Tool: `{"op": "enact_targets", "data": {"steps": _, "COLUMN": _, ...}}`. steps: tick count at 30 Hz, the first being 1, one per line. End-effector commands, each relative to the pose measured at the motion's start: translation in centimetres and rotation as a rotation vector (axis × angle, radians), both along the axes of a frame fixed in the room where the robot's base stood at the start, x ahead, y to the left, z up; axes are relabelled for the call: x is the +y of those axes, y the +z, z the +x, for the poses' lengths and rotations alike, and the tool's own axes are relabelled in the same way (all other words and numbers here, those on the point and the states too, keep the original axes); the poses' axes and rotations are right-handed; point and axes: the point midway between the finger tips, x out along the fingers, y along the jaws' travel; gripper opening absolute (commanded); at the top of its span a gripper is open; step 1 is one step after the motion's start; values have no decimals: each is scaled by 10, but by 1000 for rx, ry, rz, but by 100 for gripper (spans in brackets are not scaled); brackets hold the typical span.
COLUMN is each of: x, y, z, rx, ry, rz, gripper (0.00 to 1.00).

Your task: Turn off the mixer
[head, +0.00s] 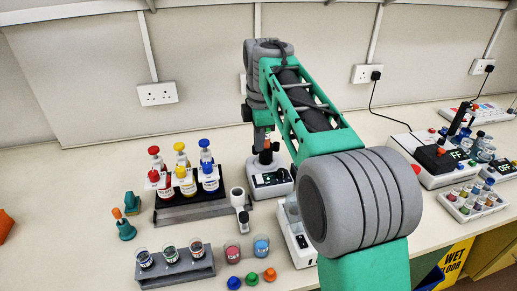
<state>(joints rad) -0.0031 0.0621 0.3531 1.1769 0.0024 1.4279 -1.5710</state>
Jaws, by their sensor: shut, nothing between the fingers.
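A small white device with a dark control panel and green lit marks (271,180), which looks like the mixer, stands on the bench behind the middle, right of the bottle rack. My green arm reaches over the bench from the lower right. My gripper (265,138) points down just above the back of this device, and its fingers look shut and empty. The gripper is small here and partly hidden by the arm, so I cannot tell whether it touches the device. Any switch on the device is too small to make out.
A black rack (190,204) with red, yellow and blue-topped bottles stands left of the device. A grey tube rack (175,270) and coloured caps (251,279) lie in front. At right, white-and-black devices (437,157) with "OFF" displays stand by a vial tray (472,203).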

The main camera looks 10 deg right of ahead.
Motion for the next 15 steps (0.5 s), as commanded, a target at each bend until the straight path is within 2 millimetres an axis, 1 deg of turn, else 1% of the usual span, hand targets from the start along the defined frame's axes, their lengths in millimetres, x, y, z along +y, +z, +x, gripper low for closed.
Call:
{"op": "enact_targets", "data": {"steps": 1, "x": 0, "y": -10, "z": 0, "rx": 4, "ry": 0, "rz": 0, "gripper": 0}}
{"op": "enact_targets", "data": {"steps": 9, "x": 0, "y": -68, "z": 7, "rx": 3, "ry": -1, "rz": 0, "gripper": 0}}
{"op": "enact_targets", "data": {"steps": 12, "x": 0, "y": -88, "z": 10, "rx": 3, "ry": -1, "rz": 0, "gripper": 0}}
{"op": "enact_targets", "data": {"steps": 15, "x": 0, "y": -103, "z": 12, "rx": 2, "ry": -1, "rz": 0, "gripper": 0}}
